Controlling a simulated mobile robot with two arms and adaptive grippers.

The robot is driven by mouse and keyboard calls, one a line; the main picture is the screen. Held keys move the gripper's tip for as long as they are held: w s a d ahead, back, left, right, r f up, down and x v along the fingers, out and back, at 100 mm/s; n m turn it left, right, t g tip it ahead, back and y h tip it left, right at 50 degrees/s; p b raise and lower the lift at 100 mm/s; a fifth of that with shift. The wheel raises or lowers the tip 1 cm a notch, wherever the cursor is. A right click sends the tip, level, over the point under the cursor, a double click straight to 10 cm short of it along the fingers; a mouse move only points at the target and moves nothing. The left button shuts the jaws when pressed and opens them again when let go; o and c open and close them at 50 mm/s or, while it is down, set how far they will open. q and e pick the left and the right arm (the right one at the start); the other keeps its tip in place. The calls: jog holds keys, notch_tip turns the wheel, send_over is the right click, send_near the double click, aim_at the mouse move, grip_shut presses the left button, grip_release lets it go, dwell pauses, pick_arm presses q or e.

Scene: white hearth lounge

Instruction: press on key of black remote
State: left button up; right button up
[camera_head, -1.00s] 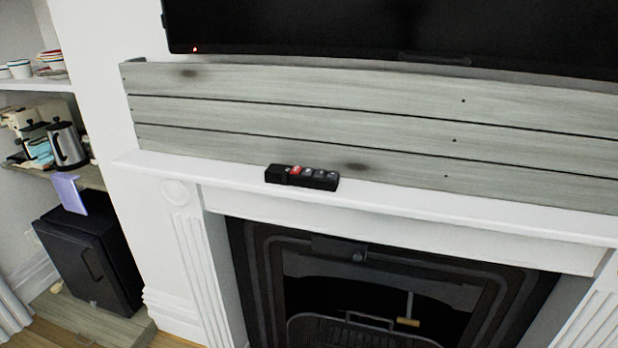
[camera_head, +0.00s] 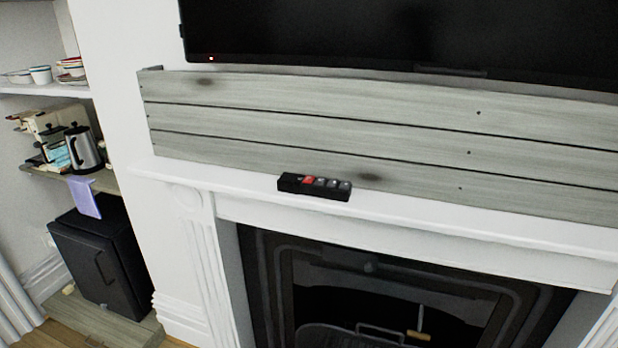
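The black remote (camera_head: 314,193) lies flat on the white mantel shelf (camera_head: 440,217), close to the front of the grey wooden boards. Its top shows one red key (camera_head: 308,181) toward the left end and several grey keys to the right of it. Nothing covers the remote. Neither of my grippers shows in the head view.
A black TV (camera_head: 400,40) with a small red light hangs above the wooden boards (camera_head: 330,120). A dark fireplace (camera_head: 370,290) is below the mantel. At the left, shelves hold a kettle (camera_head: 84,150) and bowls, above a black cabinet (camera_head: 98,255). The mantel around the remote is clear.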

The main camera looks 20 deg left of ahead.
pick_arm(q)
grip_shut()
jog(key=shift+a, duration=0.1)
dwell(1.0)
